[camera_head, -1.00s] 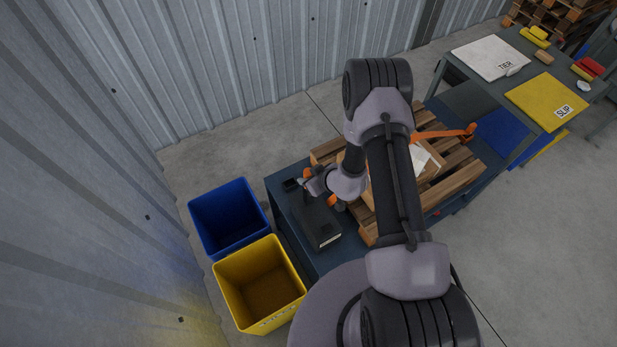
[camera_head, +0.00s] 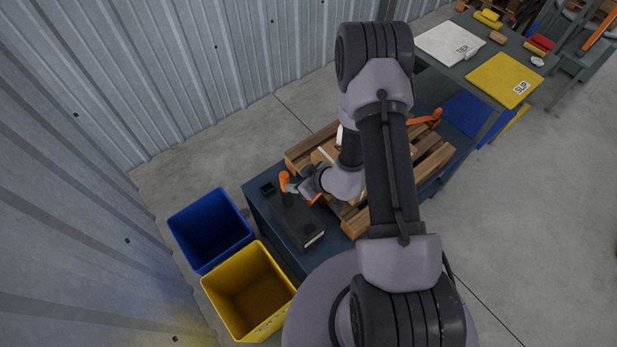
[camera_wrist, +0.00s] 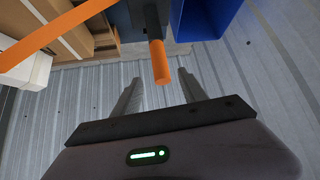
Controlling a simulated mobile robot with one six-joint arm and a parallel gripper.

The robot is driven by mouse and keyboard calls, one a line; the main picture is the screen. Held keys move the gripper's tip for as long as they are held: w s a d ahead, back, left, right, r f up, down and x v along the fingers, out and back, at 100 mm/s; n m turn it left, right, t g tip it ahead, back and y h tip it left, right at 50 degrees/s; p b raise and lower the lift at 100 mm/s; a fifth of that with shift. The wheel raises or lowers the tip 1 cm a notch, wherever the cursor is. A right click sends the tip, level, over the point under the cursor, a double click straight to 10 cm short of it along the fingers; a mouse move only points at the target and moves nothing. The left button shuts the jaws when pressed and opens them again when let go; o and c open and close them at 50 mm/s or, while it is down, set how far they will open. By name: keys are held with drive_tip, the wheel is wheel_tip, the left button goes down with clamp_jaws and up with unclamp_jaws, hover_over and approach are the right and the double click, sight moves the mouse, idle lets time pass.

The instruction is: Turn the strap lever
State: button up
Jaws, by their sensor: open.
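The strap lever has an orange grip (camera_head: 285,181) on a dark stem above the long black block on the bench. In the wrist view, its orange grip (camera_wrist: 160,62) points toward me and appears in the gap between the finger ends. My gripper (camera_head: 299,187) is open and empty, just right of the lever in the head view. In the wrist view, both grey fingers of my gripper (camera_wrist: 159,79) stand apart. Whether they touch the grip I cannot tell. An orange strap (camera_wrist: 52,30) crosses the upper left of the wrist view. My arm hides part of the pallet and load.
The black block (camera_head: 301,224) lies on the blue-grey bench (camera_head: 262,205) beside a wooden pallet (camera_head: 432,155). A blue bin (camera_head: 205,228) and a yellow bin (camera_head: 245,285) stand left of the bench. A corrugated wall (camera_head: 130,80) is behind. A side table holds TIER and SLIP mats (camera_head: 498,80).

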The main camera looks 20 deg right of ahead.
drive_tip(key=v, duration=0.8)
drive_tip(key=shift+p, duration=0.45)
